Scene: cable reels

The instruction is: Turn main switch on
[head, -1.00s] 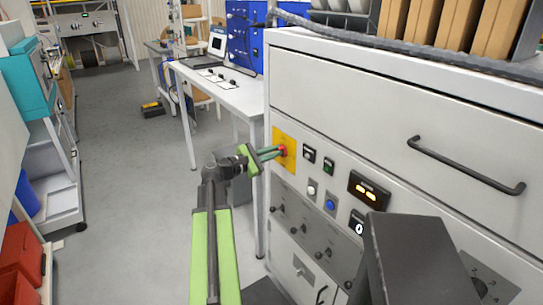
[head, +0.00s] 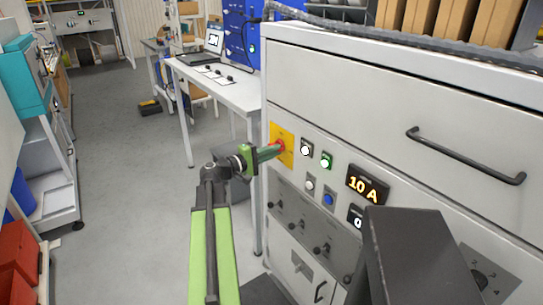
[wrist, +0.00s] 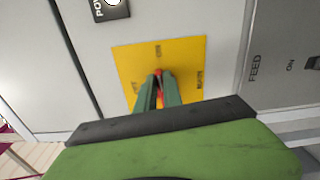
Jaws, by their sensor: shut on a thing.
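The main switch is a red handle (head: 281,146) on a yellow plate (head: 276,132) at the left end of the grey cabinet's front panel. My gripper (head: 275,149) reaches it from the left and is shut on the red handle. In the wrist view the two green fingers (wrist: 160,75) hold the red handle (wrist: 159,92) from both sides, in front of the yellow plate (wrist: 193,52). The fingers hide most of the handle. The plate's markings are small and partly unclear.
Right of the switch are a lit white lamp (head: 306,148), a lit green lamp (head: 326,161) and a display (head: 367,184) reading 10 A. A drawer handle (head: 465,157) sticks out above.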

